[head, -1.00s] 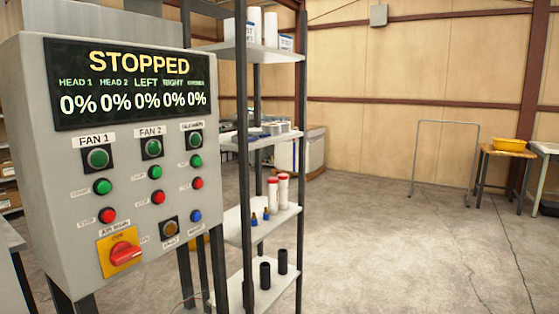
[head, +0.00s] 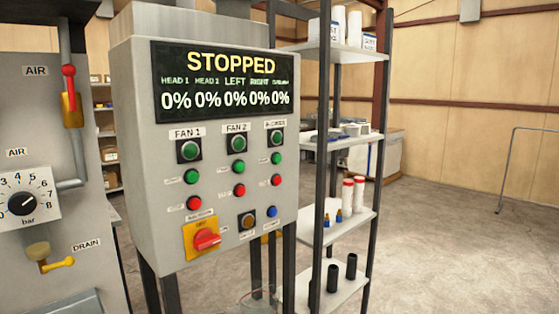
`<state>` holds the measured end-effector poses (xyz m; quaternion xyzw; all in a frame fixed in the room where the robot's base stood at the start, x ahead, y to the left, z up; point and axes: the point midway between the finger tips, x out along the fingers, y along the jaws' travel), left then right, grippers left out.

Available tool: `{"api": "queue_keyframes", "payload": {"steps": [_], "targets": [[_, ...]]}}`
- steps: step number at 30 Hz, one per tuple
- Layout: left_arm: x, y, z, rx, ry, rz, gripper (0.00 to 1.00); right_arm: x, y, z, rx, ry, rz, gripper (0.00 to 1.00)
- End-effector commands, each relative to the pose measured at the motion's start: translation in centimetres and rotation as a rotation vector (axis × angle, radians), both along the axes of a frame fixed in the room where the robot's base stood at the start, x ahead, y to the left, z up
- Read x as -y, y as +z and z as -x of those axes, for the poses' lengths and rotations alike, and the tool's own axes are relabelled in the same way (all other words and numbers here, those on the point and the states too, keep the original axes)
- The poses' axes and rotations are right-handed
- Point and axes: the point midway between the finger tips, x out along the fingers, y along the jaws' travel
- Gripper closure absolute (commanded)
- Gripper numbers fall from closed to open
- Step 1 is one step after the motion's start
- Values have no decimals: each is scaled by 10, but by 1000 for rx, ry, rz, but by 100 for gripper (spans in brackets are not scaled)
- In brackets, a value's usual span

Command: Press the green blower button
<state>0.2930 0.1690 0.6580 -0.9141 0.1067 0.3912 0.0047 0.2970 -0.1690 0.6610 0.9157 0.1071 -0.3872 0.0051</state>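A grey control panel (head: 217,228) stands left of centre in the head view. Its display (head: 223,82) reads STOPPED, with every value at 0%. Below are three columns of controls, the first two labelled FAN 1 and FAN 2. The right column's label (head: 275,124) is too blurred to read surely; it may be the blower's. Under it are a green lamp or button in a black square (head: 277,138), a smaller green button (head: 276,158), a red button (head: 275,180) and a blue one (head: 272,212). Neither gripper is in view.
A grey cabinet with a pressure dial (head: 23,203), a red-handled air valve (head: 69,82) and a yellow drain handle (head: 57,265) stands at the left. A shelf rack (head: 355,228) is close behind the panel's right side. Open concrete floor (head: 455,240) lies to the right.

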Motion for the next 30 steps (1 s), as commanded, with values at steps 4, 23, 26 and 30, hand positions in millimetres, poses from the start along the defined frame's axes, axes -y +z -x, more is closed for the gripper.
{"api": "queue_keyframes", "payload": {"steps": [4, 23, 26, 30], "targets": [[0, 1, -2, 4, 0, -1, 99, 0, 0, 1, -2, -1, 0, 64], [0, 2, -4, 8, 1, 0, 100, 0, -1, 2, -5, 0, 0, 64], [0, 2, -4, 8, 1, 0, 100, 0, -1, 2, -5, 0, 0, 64], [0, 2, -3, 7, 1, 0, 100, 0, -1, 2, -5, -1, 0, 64]]}}
